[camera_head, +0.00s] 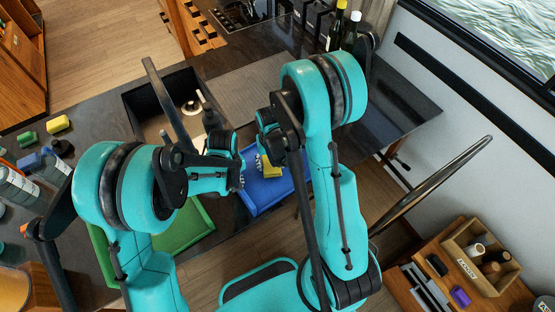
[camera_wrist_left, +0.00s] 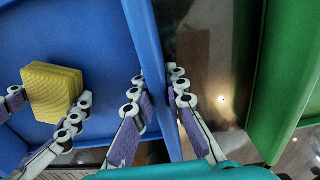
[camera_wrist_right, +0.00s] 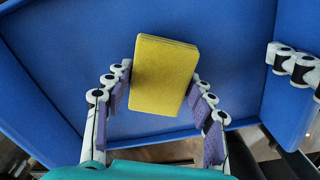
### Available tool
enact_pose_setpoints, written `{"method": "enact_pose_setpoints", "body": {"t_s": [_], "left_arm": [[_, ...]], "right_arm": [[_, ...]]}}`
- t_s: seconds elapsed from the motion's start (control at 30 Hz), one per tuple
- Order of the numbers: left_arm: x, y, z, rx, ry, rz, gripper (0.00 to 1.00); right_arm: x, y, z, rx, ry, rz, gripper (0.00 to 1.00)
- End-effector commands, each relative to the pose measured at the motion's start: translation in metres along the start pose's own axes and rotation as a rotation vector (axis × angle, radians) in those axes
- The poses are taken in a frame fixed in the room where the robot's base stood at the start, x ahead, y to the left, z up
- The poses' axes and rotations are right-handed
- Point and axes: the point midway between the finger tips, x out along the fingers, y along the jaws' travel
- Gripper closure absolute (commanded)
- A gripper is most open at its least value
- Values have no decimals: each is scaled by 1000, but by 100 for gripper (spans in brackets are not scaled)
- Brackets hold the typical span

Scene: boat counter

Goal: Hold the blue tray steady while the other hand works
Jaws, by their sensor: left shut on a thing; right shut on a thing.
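The blue tray (camera_head: 262,197) lies at the counter's front edge in the head view, partly hidden by my arms. In the left wrist view, my left gripper (camera_wrist_left: 161,95) has one finger on each side of the tray's side wall and is shut on it. A yellow sponge-like block (camera_wrist_right: 164,76) is over the tray floor in the right wrist view. My right gripper (camera_wrist_right: 157,93) is shut on it, with a finger at each side. The block also shows in the left wrist view (camera_wrist_left: 53,90). I cannot tell whether it touches the tray floor.
A green tray (camera_head: 196,226) stands left of the blue one, with a narrow gap between them. A sink (camera_head: 150,125) is behind. Bottles (camera_head: 20,185) and small coloured blocks (camera_head: 58,124) stand at the left. A wooden box (camera_head: 482,257) sits at lower right.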

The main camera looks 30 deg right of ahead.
Motion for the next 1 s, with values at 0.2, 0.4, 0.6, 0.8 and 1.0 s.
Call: {"method": "enact_pose_setpoints", "body": {"t_s": [0.2, 0.4, 0.6, 0.8, 1.0], "left_arm": [[1, 0, 0, 0, 1, 1, 100], [1, 0, -1, 0, 1, 1, 100], [1, 0, -1, 0, 1, 1, 100], [1, 0, -1, 0, 2, 1, 100], [1, 0, -1, 0, 2, 1, 100]], "right_arm": [[4, -19, 9, -3, 0, 0, 91], [6, -30, 15, -1, 0, 0, 91], [-25, -29, 16, 0, -1, 1, 91], [-43, -29, 16, 0, -1, 1, 91], [-61, -29, 16, 0, -1, 1, 91]]}}
